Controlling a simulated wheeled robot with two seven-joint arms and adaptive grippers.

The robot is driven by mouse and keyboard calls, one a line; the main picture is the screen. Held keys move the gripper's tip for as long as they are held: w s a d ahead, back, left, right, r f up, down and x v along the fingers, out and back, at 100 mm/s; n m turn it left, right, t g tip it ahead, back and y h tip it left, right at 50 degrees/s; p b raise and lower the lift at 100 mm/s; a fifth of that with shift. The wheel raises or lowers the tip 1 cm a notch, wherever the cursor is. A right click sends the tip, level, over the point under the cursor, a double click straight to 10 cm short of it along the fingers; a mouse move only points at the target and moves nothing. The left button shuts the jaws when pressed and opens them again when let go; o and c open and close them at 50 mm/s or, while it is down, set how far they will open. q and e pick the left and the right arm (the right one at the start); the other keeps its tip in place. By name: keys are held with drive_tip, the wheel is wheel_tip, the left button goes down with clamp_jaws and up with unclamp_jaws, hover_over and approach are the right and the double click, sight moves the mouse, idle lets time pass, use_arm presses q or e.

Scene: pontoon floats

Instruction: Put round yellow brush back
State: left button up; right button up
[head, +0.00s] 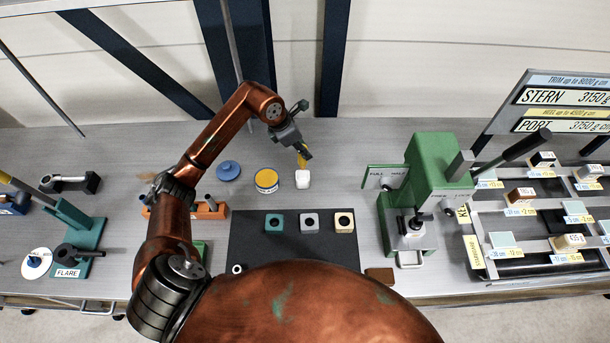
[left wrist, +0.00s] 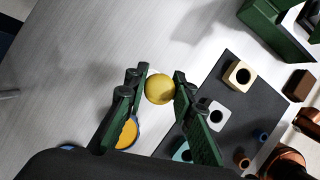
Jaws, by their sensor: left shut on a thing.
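My left gripper (head: 301,146) reaches in over the back middle of the bench and points down. It is shut on the round yellow brush (head: 304,157), which is partly hidden by the fingers. In the left wrist view the brush shows as a yellow ball (left wrist: 159,89) between the two green fingers. A small white piece (head: 302,179) is directly below it in the head view; I cannot tell whether they touch. An open round tin with yellow inside (head: 266,181) stands just left of it. My right gripper is out of view.
A blue lid (head: 228,170) lies left of the tin. A dark mat (head: 250,250) in front bears teal, white and cream blocks with holes. A green press (head: 433,180) stands to the right, with a weight rack beyond. A teal flare tool (head: 78,235) stands at left.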

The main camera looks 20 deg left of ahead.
use_arm(q)
hover_over(304, 169)
drive_tip(key=f, duration=0.4)
drive_tip(key=shift+w+a+f+p, duration=0.25)
drive_tip(key=shift+w+f+p, duration=0.05)
drive_tip(key=shift+p, duration=0.05)
drive_tip(key=shift+f, duration=0.65)
wheel_tip(304, 169, down, 4)
drive_tip(key=shift+r+p, duration=0.25)
drive_tip(key=shift+p, duration=0.15)
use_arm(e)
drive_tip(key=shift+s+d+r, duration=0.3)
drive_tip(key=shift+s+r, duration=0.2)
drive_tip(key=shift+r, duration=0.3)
use_arm(q)
drive_tip(key=shift+f, duration=0.1)
drive_tip(key=o, duration=1.1)
drive_tip(key=shift+c, duration=0.2)
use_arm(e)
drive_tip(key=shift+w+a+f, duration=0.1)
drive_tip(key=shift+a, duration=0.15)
